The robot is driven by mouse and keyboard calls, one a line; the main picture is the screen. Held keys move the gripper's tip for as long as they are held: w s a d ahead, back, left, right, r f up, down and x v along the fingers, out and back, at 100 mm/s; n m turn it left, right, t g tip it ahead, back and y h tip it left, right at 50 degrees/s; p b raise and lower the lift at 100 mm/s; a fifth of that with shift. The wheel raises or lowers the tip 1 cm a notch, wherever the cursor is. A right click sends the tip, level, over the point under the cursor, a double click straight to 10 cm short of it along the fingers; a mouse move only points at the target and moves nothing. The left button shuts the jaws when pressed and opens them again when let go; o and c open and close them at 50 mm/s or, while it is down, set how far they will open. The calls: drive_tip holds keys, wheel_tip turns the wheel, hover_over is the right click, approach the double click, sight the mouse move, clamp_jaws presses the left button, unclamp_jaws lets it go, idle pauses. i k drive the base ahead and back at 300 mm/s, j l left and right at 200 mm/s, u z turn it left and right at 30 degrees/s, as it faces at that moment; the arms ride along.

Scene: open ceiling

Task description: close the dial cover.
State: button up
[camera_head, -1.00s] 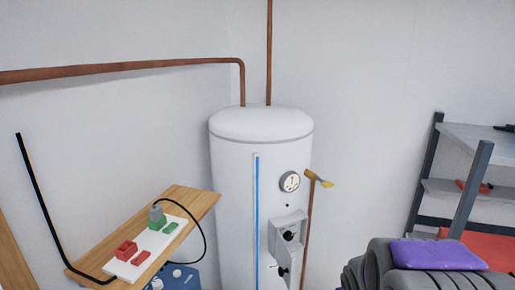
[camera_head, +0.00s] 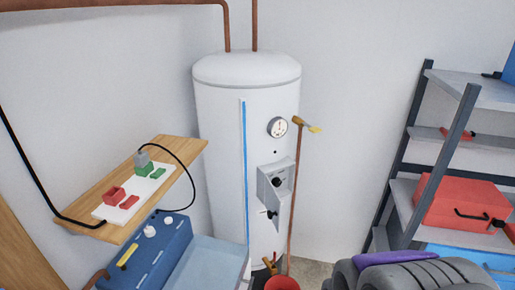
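A white water heater tank (camera_head: 218,150) stands against the back wall. On its front is a grey control panel (camera_head: 264,190) with a dark dial (camera_head: 277,182) and a second dark knob (camera_head: 269,213) below it. The upper dial is uncovered. A grey angled plate shows along the panel's right side; whether it is the open dial cover is too small to tell. My gripper is not in view.
A round gauge (camera_head: 278,127) and a copper pipe with a yellow lever (camera_head: 307,124) are near the panel. A wooden shelf (camera_head: 190,150) with a power strip and a blue box (camera_head: 155,255) stand left. A red bucket (camera_head: 282,284), tires (camera_head: 410,275) and a rack (camera_head: 456,150) stand low and right.

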sight(273, 202)
drive_tip(key=j+u, duration=0.15)
drive_tip(key=u, duration=0.2)
drive_tip(key=j+u, duration=0.2)
drive_tip(key=u, duration=0.15)
drive_tip(key=k+j+u, duration=0.1)
drive_tip(key=u, duration=0.25)
drive_tip(key=i+j, duration=0.05)
